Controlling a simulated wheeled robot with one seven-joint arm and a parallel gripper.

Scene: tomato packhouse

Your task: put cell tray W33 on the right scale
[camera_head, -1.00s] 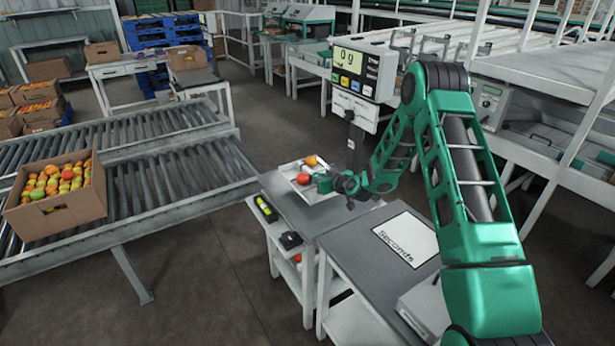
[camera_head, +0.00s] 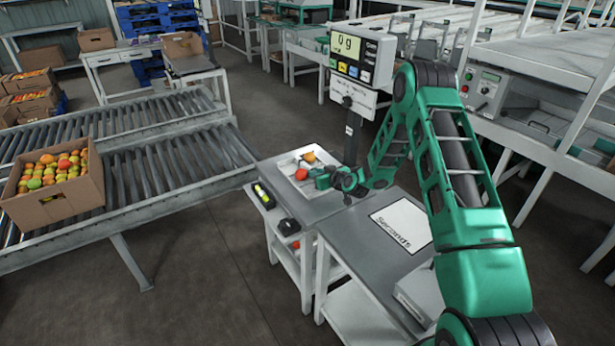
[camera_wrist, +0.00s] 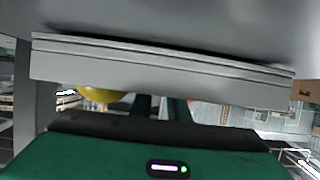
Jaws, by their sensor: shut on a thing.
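A shallow pale tray (camera_head: 285,163) holds an orange and a red fruit; no W33 label is readable. My gripper (camera_head: 326,178) is shut on its near right side. In the wrist view the tray's grey rim (camera_wrist: 160,72) lies straight across in front of the gripper, with a yellow fruit (camera_wrist: 102,92) partly showing below it. The tray is over the far part of a grey-topped bench; whether it touches anything below I cannot tell. A scale display (camera_head: 362,57) on a post stands just behind and reads 0 g. The scale's pan is not clearly visible.
A "Seconds" sign (camera_head: 401,226) lies on the nearer grey table. A yellow-black tool (camera_head: 263,195) and a black device (camera_head: 289,226) sit along the bench's left side. A roller conveyor (camera_head: 180,170) with a fruit-filled carton (camera_head: 60,207) is at left. Floor between is clear.

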